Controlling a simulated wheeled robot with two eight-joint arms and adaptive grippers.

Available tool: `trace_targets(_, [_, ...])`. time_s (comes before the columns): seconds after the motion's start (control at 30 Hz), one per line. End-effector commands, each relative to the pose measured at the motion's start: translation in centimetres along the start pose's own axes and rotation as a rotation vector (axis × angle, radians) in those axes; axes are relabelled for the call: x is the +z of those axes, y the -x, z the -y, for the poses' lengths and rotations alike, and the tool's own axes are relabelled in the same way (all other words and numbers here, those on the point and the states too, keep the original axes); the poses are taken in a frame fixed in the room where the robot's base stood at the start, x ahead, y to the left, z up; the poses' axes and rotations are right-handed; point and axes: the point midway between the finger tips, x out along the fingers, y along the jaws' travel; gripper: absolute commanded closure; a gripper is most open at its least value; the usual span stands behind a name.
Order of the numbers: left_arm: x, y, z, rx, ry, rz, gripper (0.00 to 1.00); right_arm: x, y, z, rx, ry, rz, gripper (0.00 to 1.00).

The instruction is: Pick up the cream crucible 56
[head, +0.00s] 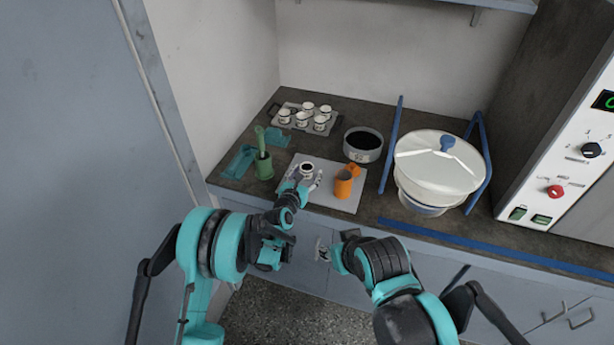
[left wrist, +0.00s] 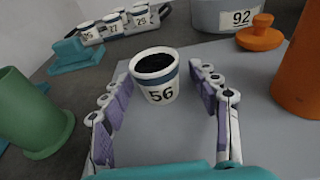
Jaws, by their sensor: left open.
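The cream crucible 56 (left wrist: 160,95) stands upright on a grey plate (left wrist: 262,118), with a blue band, a black "56" and dark contents. In the head view the crucible (head: 307,167) is near the plate's left side. My left gripper (head: 303,181) is open, just in front of the crucible. In the left wrist view its two purple-padded fingers reach forward, with the tips to the left and right of the crucible and gaps on both sides.
A green mortar and pestle (head: 264,165) stands left of the plate, near teal pieces (head: 238,161). An orange container (head: 343,185) stands on the plate's right. Pan 92 (head: 362,145) and a tray of crucibles (head: 279,125) are behind. A large white bowl (head: 438,170) is right.

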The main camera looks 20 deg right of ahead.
Motion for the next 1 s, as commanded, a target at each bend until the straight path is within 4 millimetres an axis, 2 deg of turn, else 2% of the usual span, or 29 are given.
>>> trace_targets(0.27, [0.1, -0.55, -0.01, 0.0, -0.001, 0.0, 0.39, 0.04, -0.09, 0.0, 0.0, 0.0, 0.0, 0.6])
trace_targets(0.3, [0.1, -0.54, -0.01, 0.0, -0.001, 0.0, 0.44, 0.04, -0.09, 0.0, 0.0, 0.0, 0.0, 0.6])
trace_targets(0.5, [0.1, -0.53, -0.02, 0.0, -0.001, 0.0, 0.94, 0.05, -0.09, 0.0, 0.0, 0.0, 0.0, 0.6])
trace_targets(1.0, [0.39, -0.47, -0.13, 0.001, -0.001, 0.0, 0.96, -0.04, 0.03, 0.0, 0.0, 0.0, 0.0, 0.6])
